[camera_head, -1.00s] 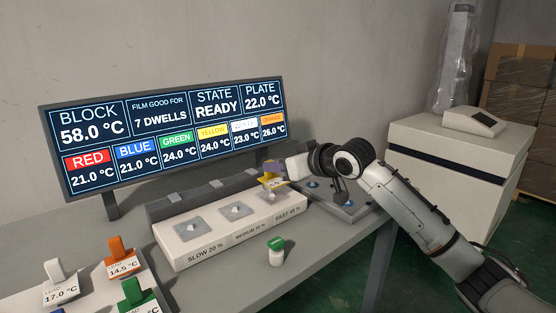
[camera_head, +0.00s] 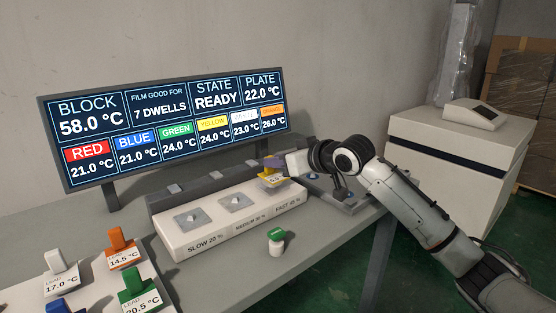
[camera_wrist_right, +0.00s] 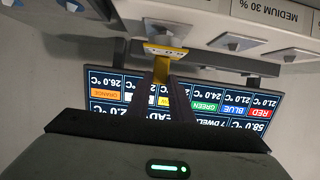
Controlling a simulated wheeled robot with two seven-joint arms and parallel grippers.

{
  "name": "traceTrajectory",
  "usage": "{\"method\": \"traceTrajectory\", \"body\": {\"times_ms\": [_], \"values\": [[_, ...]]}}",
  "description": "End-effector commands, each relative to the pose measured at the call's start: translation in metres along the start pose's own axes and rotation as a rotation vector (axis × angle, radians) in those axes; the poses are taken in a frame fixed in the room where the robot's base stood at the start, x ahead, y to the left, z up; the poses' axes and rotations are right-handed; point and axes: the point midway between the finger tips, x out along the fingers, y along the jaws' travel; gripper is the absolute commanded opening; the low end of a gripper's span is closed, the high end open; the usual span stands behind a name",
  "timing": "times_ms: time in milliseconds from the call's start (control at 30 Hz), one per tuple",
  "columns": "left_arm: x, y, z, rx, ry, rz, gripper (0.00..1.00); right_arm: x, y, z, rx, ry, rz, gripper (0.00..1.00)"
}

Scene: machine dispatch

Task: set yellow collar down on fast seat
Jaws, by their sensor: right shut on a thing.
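The yellow collar (camera_head: 273,179) is over the fast seat at the right end of the white three-seat block (camera_head: 215,238). My right gripper (camera_head: 272,163) is shut on the collar and comes in from the right. In the right wrist view the collar (camera_wrist_right: 166,50) is between the dark fingers of my right gripper (camera_wrist_right: 161,72). The fast seat's plate (camera_wrist_right: 165,27) shows just past the collar there. The collar hides most of the seat in the head view, and I cannot tell whether they touch. My left gripper is not in view.
The medium seat (camera_head: 238,202) and slow seat (camera_head: 193,221) look empty. A green-topped white vial (camera_head: 276,241) stands in front of the block. The display (camera_head: 168,130) stands behind. Several tagged collars, including an orange one (camera_head: 121,247), stand at lower left.

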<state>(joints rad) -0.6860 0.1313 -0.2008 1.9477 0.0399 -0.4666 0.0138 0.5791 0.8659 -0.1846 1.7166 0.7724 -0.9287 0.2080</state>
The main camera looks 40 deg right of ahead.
Motion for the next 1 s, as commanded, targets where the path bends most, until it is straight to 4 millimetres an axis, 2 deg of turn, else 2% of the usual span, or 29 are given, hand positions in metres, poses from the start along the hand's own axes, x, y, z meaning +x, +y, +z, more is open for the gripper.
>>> {"method": "traceTrajectory", "body": {"times_ms": [533,567,700,1000], "values": [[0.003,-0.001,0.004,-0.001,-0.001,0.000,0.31,0.004,0.000,0.010,0.000,0.002,0.000,0.00],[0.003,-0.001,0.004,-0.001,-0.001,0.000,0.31,0.004,0.000,0.010,0.000,0.002,0.000,0.21],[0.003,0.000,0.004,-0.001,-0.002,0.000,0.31,0.004,0.000,0.010,0.000,0.002,0.000,0.41],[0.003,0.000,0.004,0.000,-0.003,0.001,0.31,0.004,0.000,0.011,0.000,-0.002,0.000,0.41]]}}
